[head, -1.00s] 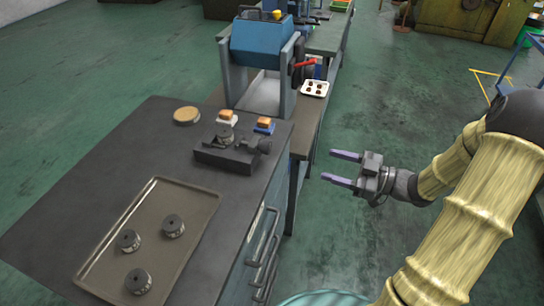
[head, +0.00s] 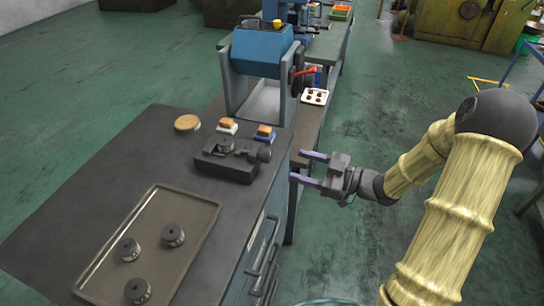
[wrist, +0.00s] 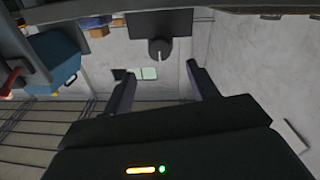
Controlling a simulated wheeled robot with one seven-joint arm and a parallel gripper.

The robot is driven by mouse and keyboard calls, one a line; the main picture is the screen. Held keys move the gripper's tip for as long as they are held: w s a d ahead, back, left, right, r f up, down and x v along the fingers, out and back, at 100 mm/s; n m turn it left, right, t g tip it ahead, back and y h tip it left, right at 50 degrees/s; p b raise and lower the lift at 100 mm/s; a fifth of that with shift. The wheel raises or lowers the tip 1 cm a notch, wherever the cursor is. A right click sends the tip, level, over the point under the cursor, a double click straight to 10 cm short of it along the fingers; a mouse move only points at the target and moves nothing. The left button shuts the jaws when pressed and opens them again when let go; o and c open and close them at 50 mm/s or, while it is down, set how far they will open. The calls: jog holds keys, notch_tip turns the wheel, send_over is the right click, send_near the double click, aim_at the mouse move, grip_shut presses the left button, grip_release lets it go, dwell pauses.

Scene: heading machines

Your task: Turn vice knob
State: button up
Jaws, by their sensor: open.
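A small black vice (head: 226,166) sits on the dark cabinet top near its right edge. In the wrist view the knob (wrist: 160,50) shows with a pale slot or mark, beyond the gap between my open fingers (wrist: 160,70). The vice body (wrist: 148,23) is above it in that view.
A tray (head: 195,240) with three dark round parts lies on the cabinet top (head: 90,200). A round tan-topped piece (head: 187,123) and two orange-topped blocks (head: 264,132) stand behind the vice. A blue machine (head: 262,52) with a red handle (head: 305,71) is farther back. Open floor lies right.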

aim_at(270, 157)
jog(key=x, duration=0.9)
jog(key=shift+w, duration=0.1)
jog(key=c, duration=1)
